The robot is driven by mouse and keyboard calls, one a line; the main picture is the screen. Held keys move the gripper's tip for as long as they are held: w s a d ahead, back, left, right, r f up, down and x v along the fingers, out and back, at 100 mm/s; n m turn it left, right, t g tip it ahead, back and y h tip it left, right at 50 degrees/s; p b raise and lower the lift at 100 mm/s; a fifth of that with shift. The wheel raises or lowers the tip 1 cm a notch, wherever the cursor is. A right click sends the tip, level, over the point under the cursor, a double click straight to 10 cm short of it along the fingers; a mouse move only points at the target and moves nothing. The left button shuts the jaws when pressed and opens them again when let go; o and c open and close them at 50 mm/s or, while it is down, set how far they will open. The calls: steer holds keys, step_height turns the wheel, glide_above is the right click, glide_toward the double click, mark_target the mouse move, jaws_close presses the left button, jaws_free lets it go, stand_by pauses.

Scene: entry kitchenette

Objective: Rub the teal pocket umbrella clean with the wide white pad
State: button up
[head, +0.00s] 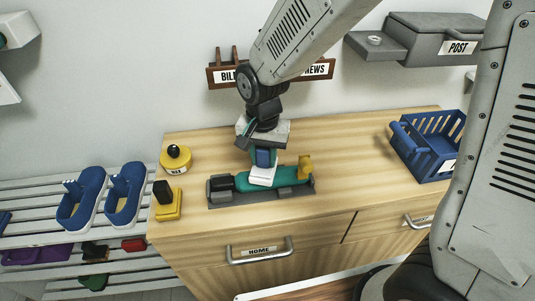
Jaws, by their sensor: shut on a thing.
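The teal pocket umbrella (285,177) lies across a dark grey holder (218,200) on the wooden cabinet top, with a yellow part at its right end. My gripper (263,150) points down over the left-middle of the umbrella. It is shut on the blue grip of the wide white pad (262,178). The pad is at the umbrella's upper front side and appears to touch it, though exact contact is hard to tell. The gripper and pad hide part of the umbrella behind them.
A yellow round item with a black knob (175,158) and a yellow block with a black handle (167,204) stand at the cabinet's left edge. A blue basket (428,150) stands at the right. A wall rack (318,70) is behind my arm. Clear wood lies right of the holder.

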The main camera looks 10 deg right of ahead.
steer(key=shift+a, duration=0.2)
stand_by(0.3)
steer(key=shift+r, duration=0.7)
steer(key=shift+d, duration=0.15)
steer(key=shift+d, duration=2.15)
steer(key=shift+f, duration=0.7)
steer(key=shift+d, duration=0.1)
steer(key=shift+s+d+r, duration=0.1)
steer(key=shift+d, duration=0.25)
